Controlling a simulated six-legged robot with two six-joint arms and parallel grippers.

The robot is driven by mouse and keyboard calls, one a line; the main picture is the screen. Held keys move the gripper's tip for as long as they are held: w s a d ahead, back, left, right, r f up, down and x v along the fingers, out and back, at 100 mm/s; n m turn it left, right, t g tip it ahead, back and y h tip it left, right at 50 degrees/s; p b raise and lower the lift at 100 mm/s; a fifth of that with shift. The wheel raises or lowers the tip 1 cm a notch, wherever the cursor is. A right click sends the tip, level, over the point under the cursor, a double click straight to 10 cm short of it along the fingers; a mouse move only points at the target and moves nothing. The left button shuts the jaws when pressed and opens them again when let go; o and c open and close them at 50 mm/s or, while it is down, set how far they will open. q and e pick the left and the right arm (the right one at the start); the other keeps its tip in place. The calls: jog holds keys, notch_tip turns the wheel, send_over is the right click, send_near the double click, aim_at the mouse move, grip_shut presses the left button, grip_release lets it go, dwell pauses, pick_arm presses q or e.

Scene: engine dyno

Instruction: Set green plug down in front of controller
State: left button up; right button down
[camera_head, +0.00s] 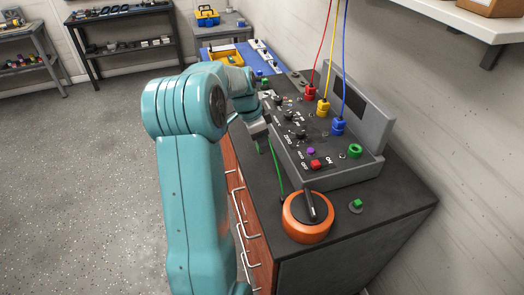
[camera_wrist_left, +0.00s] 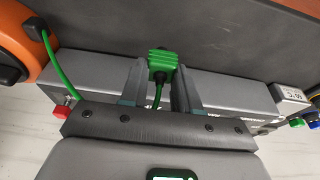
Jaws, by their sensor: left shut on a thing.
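The green plug (camera_wrist_left: 161,62) is between the two fingers of my left gripper (camera_wrist_left: 157,80), which is shut on it, in the left wrist view. Its green cable (camera_wrist_left: 57,62) runs from an orange round reel (camera_wrist_left: 15,48). In the head view my left gripper (camera_head: 258,138) is over the near edge of the dark bench top, beside the front of the grey controller (camera_head: 345,178). The plug is mostly hidden there; the cable (camera_head: 276,168) leads to the orange reel (camera_head: 307,217). Whether the plug touches the bench is unclear. My right gripper is not in view.
Red (camera_head: 310,93), yellow (camera_head: 323,107) and blue (camera_head: 339,126) plugs with cables stand in the controller. A green ring socket (camera_head: 355,150) is on its panel. A small green button (camera_head: 356,204) is on the bench. A blue mat (camera_head: 265,65) lies behind.

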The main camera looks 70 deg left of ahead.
pick_arm(q)
notch_tip(320, 180, down, 5)
jog(key=shift+r, duration=0.2)
jog(key=o, duration=1)
jog(key=shift+f, duration=0.15)
jog(key=v, duration=1.2)
jog(key=shift+r, duration=0.2)
